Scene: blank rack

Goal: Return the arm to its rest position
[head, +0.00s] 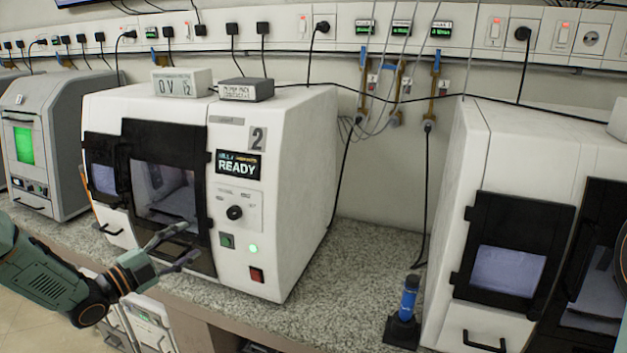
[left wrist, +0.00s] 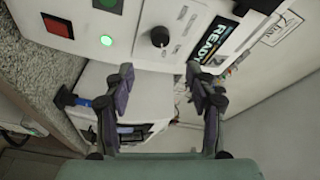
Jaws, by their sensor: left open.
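My left gripper (head: 178,246) reaches in from the left in the head view, in front of the lower front of the white machine marked 2 (head: 290,190). In the left wrist view its two fingers (left wrist: 166,92) are spread apart with nothing between them. The machine's screen (head: 238,165) reads READY. Its black-framed door (head: 165,190) seems to stand behind the gripper; I cannot tell whether the fingers touch anything. My right gripper does not show in either view.
The machine's dial (head: 235,212), green light (head: 253,248) and red switch (head: 256,275) are close to the gripper. Another white machine (head: 490,150) stands at the right, a grey one (head: 50,130) at the left. A blue-handled tool (head: 408,300) stands on the speckled counter (head: 345,260).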

